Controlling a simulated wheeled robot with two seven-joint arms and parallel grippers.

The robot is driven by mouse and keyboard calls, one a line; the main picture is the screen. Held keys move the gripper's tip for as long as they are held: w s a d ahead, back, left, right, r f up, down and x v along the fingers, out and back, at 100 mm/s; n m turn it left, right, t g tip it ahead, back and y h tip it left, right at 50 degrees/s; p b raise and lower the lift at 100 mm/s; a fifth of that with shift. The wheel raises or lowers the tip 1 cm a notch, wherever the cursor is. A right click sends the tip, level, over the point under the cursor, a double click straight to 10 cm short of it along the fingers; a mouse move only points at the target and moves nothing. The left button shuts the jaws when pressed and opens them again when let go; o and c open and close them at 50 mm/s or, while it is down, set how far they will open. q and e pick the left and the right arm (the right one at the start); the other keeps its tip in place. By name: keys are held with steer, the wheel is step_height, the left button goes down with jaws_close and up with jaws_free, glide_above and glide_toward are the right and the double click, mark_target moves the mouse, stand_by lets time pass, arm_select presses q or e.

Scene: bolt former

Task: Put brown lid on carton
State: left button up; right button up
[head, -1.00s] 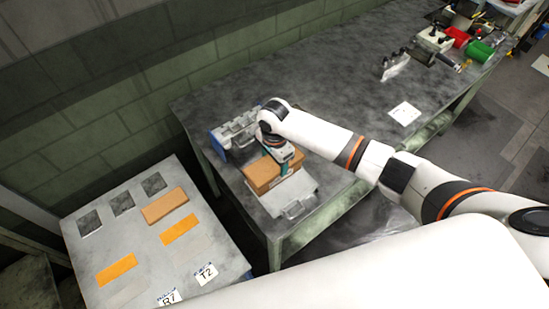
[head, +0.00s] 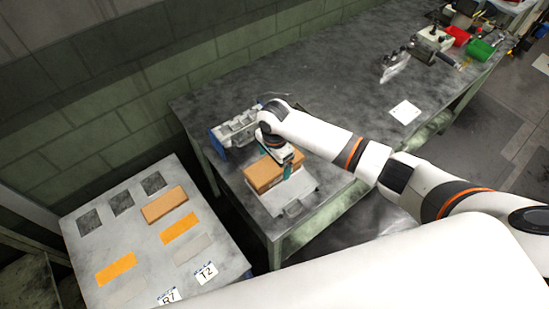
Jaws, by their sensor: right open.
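A brown carton (head: 262,176) sits on a grey plate (head: 291,197) near the front corner of the long bench. Its top looks brown and flat; I cannot tell whether a separate lid lies on it. A flat brown piece (head: 164,205) lies on the low grey table at the left; I cannot tell if it is a lid. My right gripper (head: 288,172) is open at the carton's right side, partly hidden by its own wrist. Whether it touches the carton is unclear. My left gripper is out of view.
The low table (head: 215,232) also carries orange pads (head: 116,268), dark squares (head: 90,222) and white labels (head: 206,273). A grey metal fixture (head: 236,130) stands behind the carton. The bench middle is mostly clear, with a white card (head: 404,112). Bins and tools stand far right.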

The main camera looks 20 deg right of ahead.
step_height(320, 180, up, 12)
steer(key=b, duration=0.1)
steer(key=shift+b, duration=0.35)
stand_by(0.4)
